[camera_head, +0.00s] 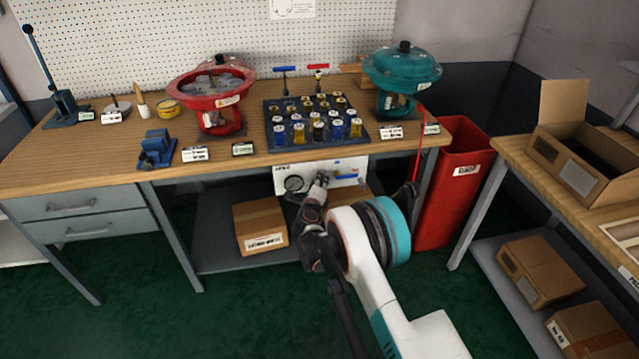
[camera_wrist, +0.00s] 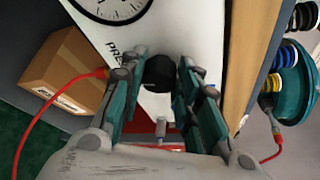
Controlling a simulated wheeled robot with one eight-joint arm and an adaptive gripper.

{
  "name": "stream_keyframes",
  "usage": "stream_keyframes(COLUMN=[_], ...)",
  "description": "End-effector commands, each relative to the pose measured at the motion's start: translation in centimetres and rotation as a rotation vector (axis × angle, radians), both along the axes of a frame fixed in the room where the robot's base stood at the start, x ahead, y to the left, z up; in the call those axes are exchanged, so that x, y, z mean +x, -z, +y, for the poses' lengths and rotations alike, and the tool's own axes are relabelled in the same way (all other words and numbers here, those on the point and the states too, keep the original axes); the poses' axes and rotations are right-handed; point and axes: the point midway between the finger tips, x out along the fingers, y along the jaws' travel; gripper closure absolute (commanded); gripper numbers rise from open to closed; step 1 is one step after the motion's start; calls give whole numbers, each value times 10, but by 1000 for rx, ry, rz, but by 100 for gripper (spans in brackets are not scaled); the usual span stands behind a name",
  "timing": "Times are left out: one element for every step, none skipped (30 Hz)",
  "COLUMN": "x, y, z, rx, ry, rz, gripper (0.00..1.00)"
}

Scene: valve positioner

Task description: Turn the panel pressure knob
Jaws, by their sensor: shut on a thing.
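The white panel (camera_head: 347,167) hangs under the front edge of the workbench, with a round gauge (camera_head: 293,183) at its left. My gripper (camera_head: 319,182) is at the panel just right of the gauge and covers the knob in the head view. In the wrist view, the black pressure knob (camera_wrist: 160,72) sits between the two teal fingers of my gripper (camera_wrist: 163,60), which is shut on it. The gauge (camera_wrist: 112,6) is at the top, with partly hidden lettering beside the knob. The knob's pointer or marking cannot be made out.
The wooden bench top (camera_head: 370,150) lies above the panel and holds a red actuator (camera_head: 212,90), a teal actuator (camera_head: 403,75) and a rack of spools (camera_head: 315,120). A cardboard box (camera_head: 260,225) stands on the lower shelf at left. A red bin (camera_head: 455,190) is at right.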

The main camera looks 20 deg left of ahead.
Motion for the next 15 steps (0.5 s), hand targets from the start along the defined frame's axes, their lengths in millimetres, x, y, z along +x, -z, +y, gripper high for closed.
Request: stream_keyframes(x=[-1, -1, 0, -1, -1, -1, -1, -1, -1, -1, -1, -1, -1, -1, -1], y=[1, 1, 1, 1, 1, 1, 1, 1, 1, 1, 1, 1, 1, 1, 1], z=[1, 1, 1, 1, 1, 1, 1, 1, 1, 1, 1, 1, 1, 1, 1], rx=[-15, -25, -36, -43, -49, -56, -61, -65, -69, -71, -73, -75, -75, -76, -76], ry=[-1, -1, -1, -1, -1, -1, -1, -1, -1, -1, -1, -1, -1, -1, -1], rz=[-10, -16, -22, -27, -30, -35, -37, -40, -42, -43, -44, -46, -46, -46, -46], gripper=[94, 94, 94, 94, 94, 94, 94, 94, 94, 94, 94, 94, 94, 94, 94])
